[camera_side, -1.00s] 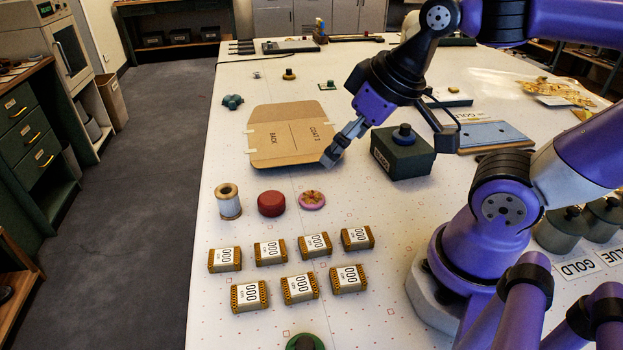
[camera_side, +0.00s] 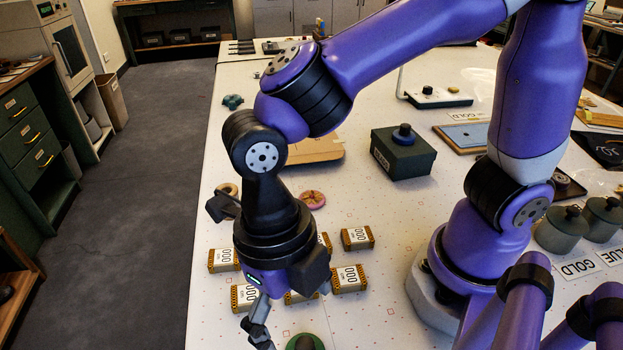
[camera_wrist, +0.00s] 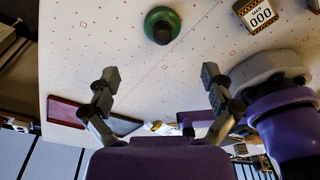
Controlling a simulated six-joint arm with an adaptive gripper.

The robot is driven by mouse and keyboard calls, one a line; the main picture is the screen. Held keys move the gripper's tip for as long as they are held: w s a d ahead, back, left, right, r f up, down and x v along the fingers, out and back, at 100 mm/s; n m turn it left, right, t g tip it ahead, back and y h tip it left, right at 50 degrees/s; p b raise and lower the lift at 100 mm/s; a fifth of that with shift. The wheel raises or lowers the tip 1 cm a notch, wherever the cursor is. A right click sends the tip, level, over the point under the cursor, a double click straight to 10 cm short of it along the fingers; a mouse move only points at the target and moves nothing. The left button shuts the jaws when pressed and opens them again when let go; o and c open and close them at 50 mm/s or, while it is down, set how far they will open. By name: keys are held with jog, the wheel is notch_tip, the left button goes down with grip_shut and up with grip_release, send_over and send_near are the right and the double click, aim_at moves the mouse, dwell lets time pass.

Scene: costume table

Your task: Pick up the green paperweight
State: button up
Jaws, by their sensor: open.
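The green paperweight, a round green disc with a dark knob, sits on the white table at the bottom edge of the side view (camera_side: 305,342), partly cut off. It also shows at the top middle of the wrist view (camera_wrist: 162,25), upright and clear of the fingers. My gripper (camera_wrist: 160,77) is open and empty, its two fingers spread wide, with the paperweight beyond the fingertips in the wrist view. In the side view my gripper (camera_side: 262,330) hangs above the table left of the paperweight, one finger plainly visible and the other mostly hidden.
Several labelled "000" packs, such as one right of my gripper (camera_side: 349,279), stand on the table behind the paperweight; my wrist hides some. A pink disc (camera_side: 312,199) and a dark green box (camera_side: 403,151) are farther back. Lidded grey pots (camera_side: 563,231) stand at the right.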

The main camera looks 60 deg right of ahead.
aim_at(305, 345)
jog(key=f, duration=0.5)
jog(key=s+f, duration=0.1)
jog(key=f, duration=0.2)
jog(key=shift+d+f, duration=0.1)
jog(key=shift+d, duration=0.05)
jog(key=c, duration=1.5)
